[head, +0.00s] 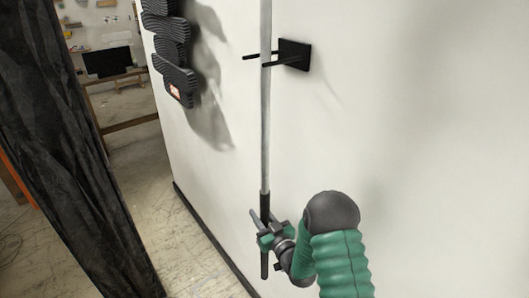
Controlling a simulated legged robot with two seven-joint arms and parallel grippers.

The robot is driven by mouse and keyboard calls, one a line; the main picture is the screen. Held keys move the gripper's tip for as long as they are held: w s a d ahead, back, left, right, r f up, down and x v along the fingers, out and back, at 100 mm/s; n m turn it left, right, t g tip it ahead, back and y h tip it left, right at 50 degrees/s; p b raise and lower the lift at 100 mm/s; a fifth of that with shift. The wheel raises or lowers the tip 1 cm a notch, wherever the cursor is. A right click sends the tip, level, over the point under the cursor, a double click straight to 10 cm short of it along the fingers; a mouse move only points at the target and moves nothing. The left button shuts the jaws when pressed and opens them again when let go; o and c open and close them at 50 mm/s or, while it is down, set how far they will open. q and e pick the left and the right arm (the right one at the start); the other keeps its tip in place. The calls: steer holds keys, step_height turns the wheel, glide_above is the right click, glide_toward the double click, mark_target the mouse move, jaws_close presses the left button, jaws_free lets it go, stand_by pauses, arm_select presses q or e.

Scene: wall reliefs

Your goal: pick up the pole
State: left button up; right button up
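The pole (265,120) is long, thin and grey, with a black lower grip. It stands upright close to the white wall and runs out of the top of the head view. Partway up it passes by the two prongs of a black wall holder (293,54). My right gripper (265,222), green and black, is at the black grip near the pole's lower end. Its fingers lie on either side of the grip and look spread, with a small gap at the left finger. My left gripper is not in view.
A dark ribbed wall relief (172,55) hangs left of the pole. A black curtain (65,150) fills the left side. Behind it are a monitor (107,62) on a desk and a worn concrete floor (150,170).

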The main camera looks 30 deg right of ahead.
steer(key=shift+d+f, duration=0.1)
steer(key=shift+d, duration=0.05)
jaws_close()
stand_by(0.8)
